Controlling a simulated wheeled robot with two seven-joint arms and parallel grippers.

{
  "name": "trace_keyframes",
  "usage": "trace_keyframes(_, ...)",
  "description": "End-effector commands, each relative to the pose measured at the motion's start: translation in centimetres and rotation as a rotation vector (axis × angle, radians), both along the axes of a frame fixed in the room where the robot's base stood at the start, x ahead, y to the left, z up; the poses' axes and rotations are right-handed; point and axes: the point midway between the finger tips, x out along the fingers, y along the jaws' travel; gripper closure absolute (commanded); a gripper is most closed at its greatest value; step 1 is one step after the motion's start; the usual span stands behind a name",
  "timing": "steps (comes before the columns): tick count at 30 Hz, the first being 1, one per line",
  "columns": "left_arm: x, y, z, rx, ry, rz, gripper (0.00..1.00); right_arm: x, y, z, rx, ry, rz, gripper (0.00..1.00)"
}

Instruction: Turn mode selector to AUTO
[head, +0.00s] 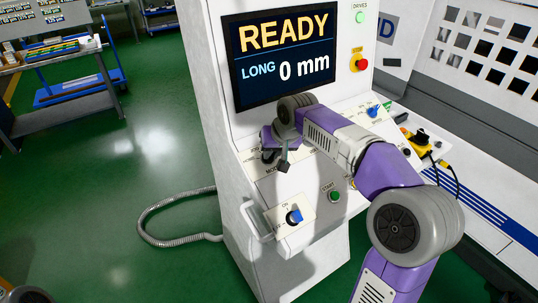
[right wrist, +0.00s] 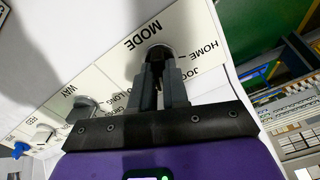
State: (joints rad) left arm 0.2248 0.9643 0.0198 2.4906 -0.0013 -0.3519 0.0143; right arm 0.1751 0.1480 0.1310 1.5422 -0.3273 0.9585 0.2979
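The mode selector (right wrist: 158,50) is a dark round knob on the white panel under the word MODE, with HOME and JOG printed beside it in the right wrist view. My right gripper (right wrist: 160,72) is at the knob, its two fingers close together on it, and they hide much of it. The knob's pointer and the AUTO label cannot be made out. In the head view my right gripper (head: 281,158) reaches the console's sloped panel, and the arm covers the selector. My left gripper is not in view.
The console screen (head: 286,50) reads READY, LONG 0 mm. A red emergency button (head: 361,64), a green START button (head: 334,196) and a blue ON knob (head: 294,217) are on the console. A metal handle (head: 252,222) sticks out at the front left. Green floor (head: 110,200) is open at left.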

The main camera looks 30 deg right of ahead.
Motion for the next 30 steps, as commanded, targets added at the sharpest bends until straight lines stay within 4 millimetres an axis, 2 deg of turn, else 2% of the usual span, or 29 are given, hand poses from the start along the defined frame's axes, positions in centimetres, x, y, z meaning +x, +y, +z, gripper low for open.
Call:
trace_keyframes(3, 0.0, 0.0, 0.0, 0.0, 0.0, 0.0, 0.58, -0.01, 0.01, 0.01, 0.0, 0.0, 0.0, 1.0)
trace_keyframes(9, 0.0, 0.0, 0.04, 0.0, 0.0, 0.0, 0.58, -0.02, 0.02, 0.03, 0.007, 0.001, -0.012, 1.0)
trace_keyframes(19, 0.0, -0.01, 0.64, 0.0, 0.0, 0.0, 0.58, -0.02, 0.01, 0.05, 0.167, 0.013, -0.315, 1.0)
trace_keyframes(30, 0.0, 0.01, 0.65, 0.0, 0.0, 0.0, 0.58, -0.01, 0.02, -0.01, 0.19, 0.015, -0.359, 1.0)
